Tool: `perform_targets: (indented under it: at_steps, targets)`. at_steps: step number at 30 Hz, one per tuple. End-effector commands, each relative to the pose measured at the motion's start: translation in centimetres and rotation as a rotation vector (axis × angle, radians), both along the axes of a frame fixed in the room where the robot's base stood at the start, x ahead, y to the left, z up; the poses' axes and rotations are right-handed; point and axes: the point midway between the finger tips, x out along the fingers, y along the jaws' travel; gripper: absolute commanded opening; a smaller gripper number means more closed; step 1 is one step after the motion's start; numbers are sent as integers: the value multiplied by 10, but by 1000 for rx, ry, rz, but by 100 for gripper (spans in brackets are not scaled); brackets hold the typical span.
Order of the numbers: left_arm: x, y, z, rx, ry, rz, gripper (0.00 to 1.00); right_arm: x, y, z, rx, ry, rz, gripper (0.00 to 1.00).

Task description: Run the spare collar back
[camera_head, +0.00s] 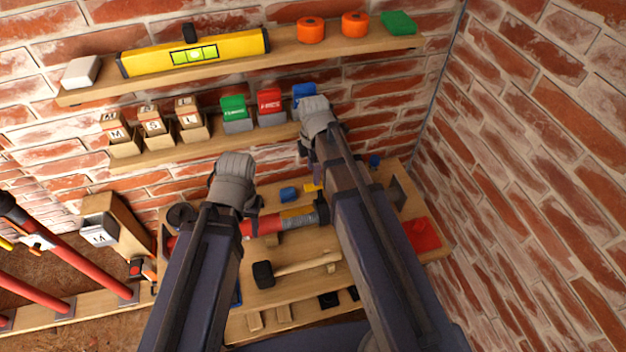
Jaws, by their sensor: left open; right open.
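A black ring-shaped thing (182,215) sits at the bench's left end. I cannot tell which part is the spare collar. My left gripper (235,168) is above the back left of the bench, apart from these things. My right gripper (315,106) is higher, in front of the lower shelf by the blue box (303,92). Both are open with nothing seen in them; my arms hide parts of the bench.
The lower shelf (160,158) holds small bins and boxes. The upper shelf (290,60) holds a yellow level and orange rolls. A brick wall closes the right side.

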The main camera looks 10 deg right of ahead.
Motion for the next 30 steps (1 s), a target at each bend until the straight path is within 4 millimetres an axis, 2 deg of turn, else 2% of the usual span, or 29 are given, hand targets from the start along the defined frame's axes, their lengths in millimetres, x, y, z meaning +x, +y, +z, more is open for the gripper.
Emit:
perform_targets:
  at_steps: [8, 14, 24, 30]
  targets:
    - [0, 0, -8, 0, 0, -1, 50, 0, 0, -8, 0, 0, -1, 61]
    - [0, 0, -27, 1, 0, -5, 50, 0, 0, -27, 0, 0, -1, 61]
    - [0, 0, -70, 2, 1, -14, 50, 1, 0, -70, 0, 0, -1, 61]
    - [0, 0, -79, 2, 1, -15, 50, 1, 0, -79, 0, 0, -1, 61]
